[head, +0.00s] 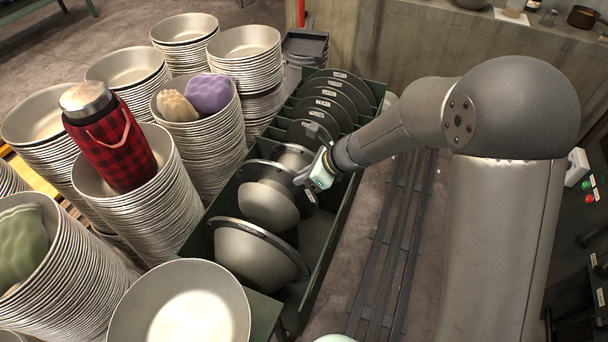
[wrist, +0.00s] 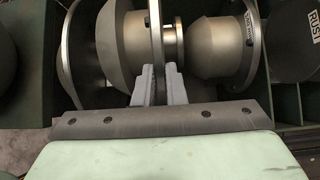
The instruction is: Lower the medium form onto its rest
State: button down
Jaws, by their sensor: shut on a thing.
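The medium form (head: 268,204) is a grey metal dome with a flat round flange, in the middle of the green rack in the head view. My gripper (head: 313,178) is at the right edge of its flange. In the wrist view my gripper (wrist: 157,88) has both fingers closed on the thin flange (wrist: 157,35), seen edge-on, with the dome (wrist: 118,45) to its left. The form stands on its side, dome facing the front. Its rest is hidden under it, and I cannot tell whether the form touches it.
The large form (head: 255,256) is in front of it and the small form (head: 293,156) behind, both in the green rack (head: 318,262). Labelled dark discs (head: 337,92) stand farther back. Tall bowl stacks crowd the left side, one holding a red plaid flask (head: 112,145).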

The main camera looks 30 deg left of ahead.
aim_at(304, 192)
jog(key=shift+f+b, duration=2.75)
jog(key=shift+f, duration=0.4)
dwell(0.4)
jog(key=c, duration=1.4)
grip_release()
jog(key=shift+f, duration=0.1)
jog(key=p+v, duration=0.1)
jog(key=v, duration=1.6)
jog(key=shift+r, duration=0.25)
jog(key=shift+d, duration=0.15)
jog(key=s+d+n+h, duration=0.2)
jog(key=s+d+n, duration=0.3)
jog(key=d, duration=0.3)
jog(key=s+d+n+h, duration=0.3)
jog(key=s+d+n, duration=0.3)
jog(key=d, duration=0.3)
jog(key=s+d+n+t+h+p, duration=0.1)
jog(key=s+d+n+h, duration=0.2)
jog(key=s+d+n, duration=0.3)
jog(key=d, duration=0.3)
jog(key=shift+r+n, duration=0.2)
jog(key=shift+n, duration=0.1)
